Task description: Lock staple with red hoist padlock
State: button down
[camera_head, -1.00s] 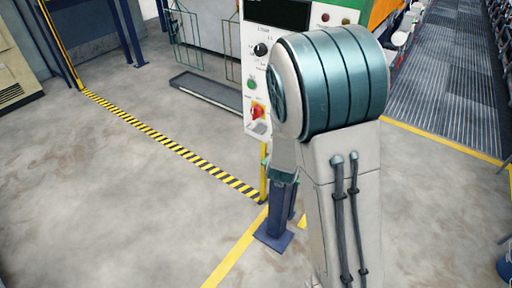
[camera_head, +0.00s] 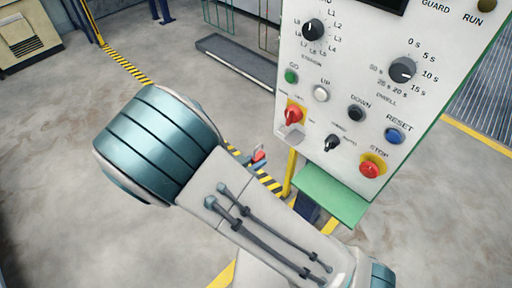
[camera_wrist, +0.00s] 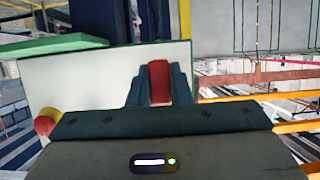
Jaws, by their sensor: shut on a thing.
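The red padlock (camera_wrist: 158,82) is between the two dark fingers of my gripper (camera_wrist: 157,98) in the wrist view; its shackle cannot be made out. In the head view the padlock (camera_head: 259,155) is a small red block at my gripper (camera_head: 254,160), left of the white control panel (camera_head: 335,90) and apart from it. The red switch handle (camera_head: 294,114) on yellow sits at the panel's lower left, with a small grey piece (camera_head: 291,133) below it. I cannot tell whether that piece is the staple.
A red stop button (camera_head: 370,169) and several knobs and buttons fill the panel face. A green ledge (camera_head: 331,194) juts out below. A yellow post (camera_head: 290,172) stands under the panel. Open floor (camera_head: 60,130) lies to the left.

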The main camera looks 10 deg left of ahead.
jog(key=shift+s+a+f, duration=0.1)
jog(key=shift+a+f, duration=0.2)
jog(key=shift+f, duration=0.05)
jog(key=shift+s+r+p, duration=0.1)
jog(key=shift+p, duration=0.3)
jog(key=shift+w+d, duration=3.35)
jog(key=shift+w, duration=0.95)
jog(key=shift+s+d+f+b, duration=0.6)
jog(key=shift+d+f, duration=0.1)
jog(key=shift+d, duration=0.1)
jog(key=shift+s+d+f+b, duration=0.6)
jog(key=shift+d+f, duration=0.05)
jog(key=shift+d, duration=0.1)
